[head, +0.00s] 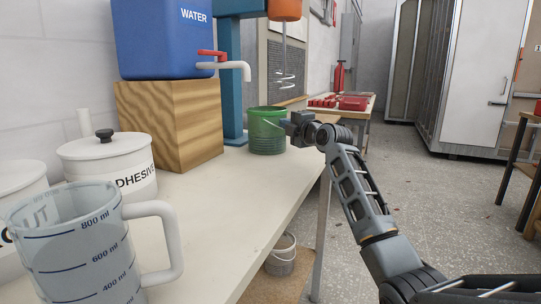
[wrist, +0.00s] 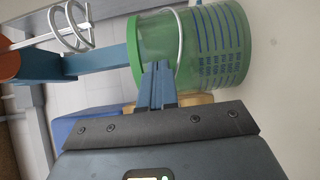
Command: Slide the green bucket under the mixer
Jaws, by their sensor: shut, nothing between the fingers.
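The green bucket (head: 266,136) stands upright on the bench, in front of the foot of the mixer's teal column (head: 229,80). The mixer's orange head (head: 285,9) carries a wire whisk (head: 286,72) that hangs above the rim level, slightly right of the bucket in the head view. My gripper (head: 291,127) is shut and empty at the bucket's right side. In the wrist view the closed fingertips (wrist: 157,68) overlap the bucket's wall (wrist: 215,45) near its rim; I cannot tell if they touch. The whisk (wrist: 72,27) is outside the bucket.
A blue water tank (head: 165,40) with a red-handled tap (head: 212,54) sits on a wooden block (head: 170,125) to the left. A white adhesive pot (head: 110,165) and a measuring jug (head: 75,245) stand nearer. The bench top (head: 225,215) in front of the bucket is clear.

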